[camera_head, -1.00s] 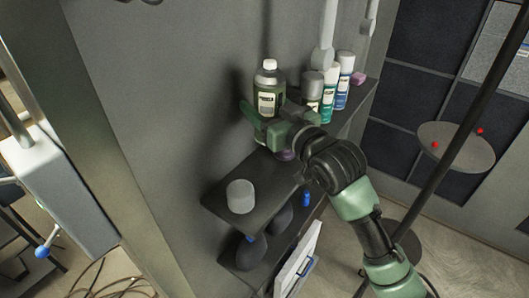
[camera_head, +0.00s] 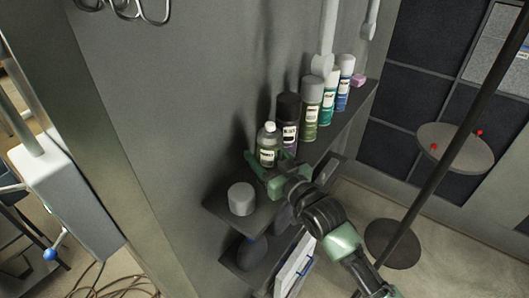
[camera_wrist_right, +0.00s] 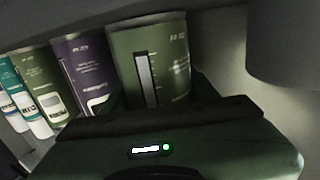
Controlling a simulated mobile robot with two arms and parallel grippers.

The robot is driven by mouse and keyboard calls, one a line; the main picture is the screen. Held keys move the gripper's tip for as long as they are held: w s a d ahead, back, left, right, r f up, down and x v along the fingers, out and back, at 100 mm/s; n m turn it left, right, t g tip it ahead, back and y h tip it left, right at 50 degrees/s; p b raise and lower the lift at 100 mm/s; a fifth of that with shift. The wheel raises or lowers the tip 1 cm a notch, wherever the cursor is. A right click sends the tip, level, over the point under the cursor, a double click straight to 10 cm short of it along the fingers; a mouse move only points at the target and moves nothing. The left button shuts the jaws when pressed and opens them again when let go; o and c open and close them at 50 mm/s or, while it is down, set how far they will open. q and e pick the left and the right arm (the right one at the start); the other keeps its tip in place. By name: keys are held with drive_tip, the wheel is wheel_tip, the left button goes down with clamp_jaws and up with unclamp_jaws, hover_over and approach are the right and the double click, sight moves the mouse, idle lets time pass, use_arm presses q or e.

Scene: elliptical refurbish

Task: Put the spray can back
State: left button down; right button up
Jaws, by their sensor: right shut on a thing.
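A green can (camera_head: 268,155) with a light cap stands upright at the near end of a row of spray cans. My right gripper (camera_head: 268,176) is shut around its lower part, low over the shelf. In the right wrist view the held can (camera_wrist_right: 152,65) fills the middle, above my gripper. Its base is hidden, so I cannot tell whether it touches the shelf. A purple can (camera_head: 288,130) with a black cap is just beyond it; it also shows in the right wrist view (camera_wrist_right: 82,72). My left gripper is not in view.
An olive can (camera_head: 310,108), a teal can (camera_head: 327,98) and a blue can (camera_head: 344,85) continue the row along the wall shelf (camera_head: 355,110). A grey cylinder (camera_head: 241,199) stands near the shelf's near end. A round stand (camera_head: 455,148) is to the right.

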drive_tip(key=o, duration=1.6)
drive_tip(key=shift+f, duration=0.1)
drive_tip(key=shift+c, duration=0.2)
drive_tip(key=shift+r, duration=0.25)
drive_tip(key=b+v, duration=0.3)
drive_tip(key=v, duration=0.9)
drive_tip(key=shift+f, duration=0.15)
